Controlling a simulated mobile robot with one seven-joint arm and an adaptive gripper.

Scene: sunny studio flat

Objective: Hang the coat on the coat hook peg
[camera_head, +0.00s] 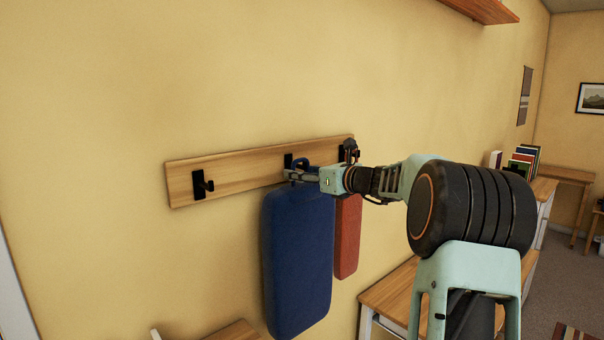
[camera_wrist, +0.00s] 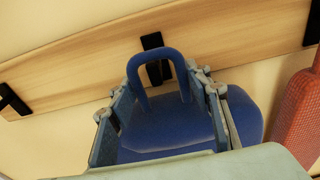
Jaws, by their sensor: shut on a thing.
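The blue coat (camera_head: 297,255) hangs upright from my gripper (camera_head: 293,175) in the head view, in front of the wooden hook rail (camera_head: 235,178). My gripper is shut on the coat near the base of its loop. In the wrist view the coat (camera_wrist: 165,135) has its blue loop standing up between the fingers (camera_wrist: 158,105). The loop overlaps the middle black peg (camera_wrist: 152,42); I cannot tell whether it is around the peg or in front of it. The left peg (camera_head: 203,185) is bare.
A red hanging item (camera_head: 346,237) is close to the right of the coat, below the right peg (camera_head: 348,151). A wooden-topped bench (camera_head: 391,295) stands below to the right. A shelf (camera_head: 482,10) is high on the wall. Books (camera_head: 522,160) stand farther right.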

